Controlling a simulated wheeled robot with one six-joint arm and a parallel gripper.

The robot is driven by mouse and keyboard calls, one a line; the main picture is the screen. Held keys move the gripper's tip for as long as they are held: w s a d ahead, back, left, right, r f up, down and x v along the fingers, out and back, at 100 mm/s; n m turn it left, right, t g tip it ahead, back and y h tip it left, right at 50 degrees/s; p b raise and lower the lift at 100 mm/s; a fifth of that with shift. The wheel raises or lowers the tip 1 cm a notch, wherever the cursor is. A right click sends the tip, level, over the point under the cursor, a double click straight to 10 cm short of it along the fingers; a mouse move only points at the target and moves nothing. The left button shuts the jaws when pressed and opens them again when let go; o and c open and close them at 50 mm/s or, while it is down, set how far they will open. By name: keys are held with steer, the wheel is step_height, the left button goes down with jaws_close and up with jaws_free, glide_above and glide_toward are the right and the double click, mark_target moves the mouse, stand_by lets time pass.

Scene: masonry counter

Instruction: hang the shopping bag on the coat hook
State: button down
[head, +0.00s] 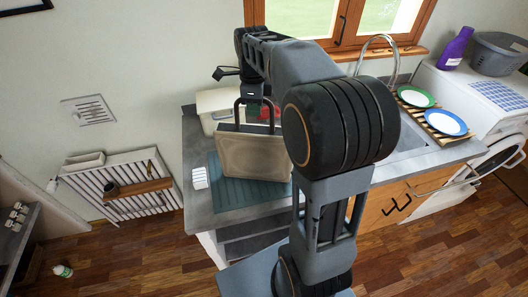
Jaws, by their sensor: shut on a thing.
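The shopping bag (250,153) is a beige, boxy bag with dark looped handles, roughly upright and slightly tilted. My gripper (254,96) is above it, shut on the handles' top. The bag is over the teal mat on the counter; I cannot tell whether its bottom touches. A small dark fixture (226,73) shows against the wall just left of my gripper; it may be the coat hook, but it is too small to be sure. My arm hides part of the counter right of the bag.
The grey counter (196,222) holds a teal mat (232,196), a white block (200,178), a cream box (212,101) and a red item (270,112) behind the bag. A faucet (380,42) and a plate rack (444,136) are right.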

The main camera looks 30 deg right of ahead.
steer(key=shift+r, duration=0.25)
